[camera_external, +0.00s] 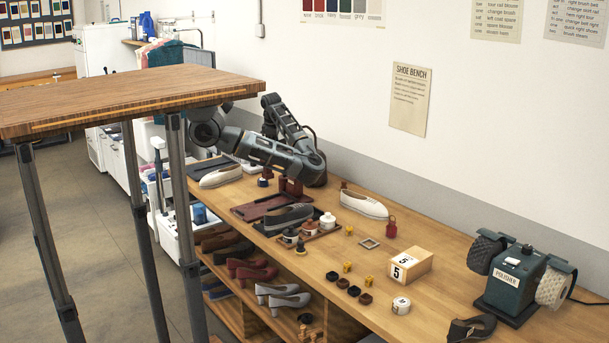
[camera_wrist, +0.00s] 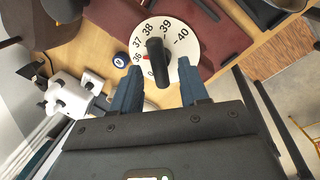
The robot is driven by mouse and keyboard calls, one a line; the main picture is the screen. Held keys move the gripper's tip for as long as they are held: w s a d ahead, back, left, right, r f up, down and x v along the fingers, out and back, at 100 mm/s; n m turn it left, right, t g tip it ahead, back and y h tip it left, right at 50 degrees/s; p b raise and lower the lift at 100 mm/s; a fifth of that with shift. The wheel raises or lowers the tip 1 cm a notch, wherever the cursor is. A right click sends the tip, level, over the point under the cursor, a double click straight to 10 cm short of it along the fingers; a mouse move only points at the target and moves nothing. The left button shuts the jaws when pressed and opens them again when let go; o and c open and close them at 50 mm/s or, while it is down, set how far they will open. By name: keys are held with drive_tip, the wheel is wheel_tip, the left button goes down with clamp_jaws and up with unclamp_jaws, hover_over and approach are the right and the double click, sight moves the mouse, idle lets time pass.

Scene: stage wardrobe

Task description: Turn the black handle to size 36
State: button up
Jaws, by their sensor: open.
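In the wrist view, the black handle (camera_wrist: 157,60) stands at the middle of a round white dial (camera_wrist: 190,48) with numbers from 36 to 40. A small red mark beside the handle points toward the side of the dial with 36; its exact setting is hard to read. My gripper (camera_wrist: 158,67) is open, with one blue-grey finger on each side of the handle. Whether either finger touches it, I cannot tell. In the external view a dark red stand (camera_external: 290,187) is under my arm; the dial face and my fingers are not clear there.
The wooden bench (camera_external: 455,245) holds a grey shoe (camera_external: 288,219), a white shoe (camera_external: 364,204), small jars, a number box (camera_external: 410,265) and a green polisher (camera_external: 513,281). A tall wooden table (camera_external: 120,95) stands in front at the left. Shoes fill the shelves below.

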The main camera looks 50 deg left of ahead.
drive_tip(key=shift+r, duration=0.1)
wheel_tip(320, 180, up, 8)
drive_tip(key=s+d, duration=0.1)
drive_tip(key=shift+f, duration=0.25)
idle(0.3)
